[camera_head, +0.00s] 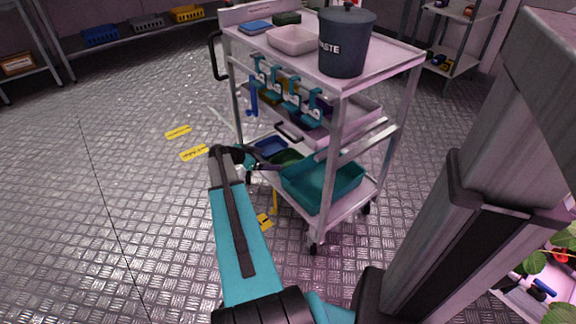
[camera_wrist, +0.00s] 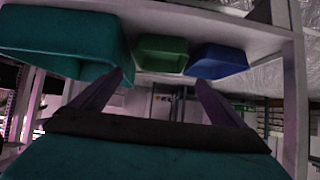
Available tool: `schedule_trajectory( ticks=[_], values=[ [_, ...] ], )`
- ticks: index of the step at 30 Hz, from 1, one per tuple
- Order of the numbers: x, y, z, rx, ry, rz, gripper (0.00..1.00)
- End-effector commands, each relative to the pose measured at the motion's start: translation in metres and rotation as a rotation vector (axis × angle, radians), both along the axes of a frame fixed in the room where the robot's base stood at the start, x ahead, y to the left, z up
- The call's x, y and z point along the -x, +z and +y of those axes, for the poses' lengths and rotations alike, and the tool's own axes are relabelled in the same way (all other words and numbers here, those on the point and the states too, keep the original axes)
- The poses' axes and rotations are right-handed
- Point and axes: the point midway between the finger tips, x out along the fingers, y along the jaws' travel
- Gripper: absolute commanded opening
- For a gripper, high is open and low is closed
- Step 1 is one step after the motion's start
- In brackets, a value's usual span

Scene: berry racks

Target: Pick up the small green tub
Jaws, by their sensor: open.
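The small green tub (camera_head: 287,157) stands on the cart's bottom shelf, between a blue tub and a larger teal tub. It also shows in the wrist view (camera_wrist: 161,56), top middle, beyond the gap between my fingers. My gripper (camera_head: 264,162) is at the left side of the cart at bottom-shelf height, just short of the green tub, and partly hides it in the head view. In the wrist view my gripper (camera_wrist: 161,82) is open, with its two fingers wide apart and nothing between them.
The blue tub (camera_head: 269,146) and the teal tub (camera_head: 322,186) flank the green one closely. The cart (camera_head: 338,150) has upright posts and a middle shelf above the tubs. A grey waste bin (camera_head: 346,45) stands on top. The floor left of the cart is open.

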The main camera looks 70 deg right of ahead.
Motion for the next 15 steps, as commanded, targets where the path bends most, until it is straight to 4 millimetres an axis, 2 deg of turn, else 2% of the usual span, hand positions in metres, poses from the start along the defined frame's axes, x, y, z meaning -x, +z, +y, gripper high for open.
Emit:
schedule_trajectory(
  ticks=[9, 15],
  values=[
    [0.02, -0.028, -0.032, 0.0, 0.0, 0.002, 0.94],
    [0.029, -0.038, -0.046, 0.0, 0.0, 0.002, 0.94]
  ],
)
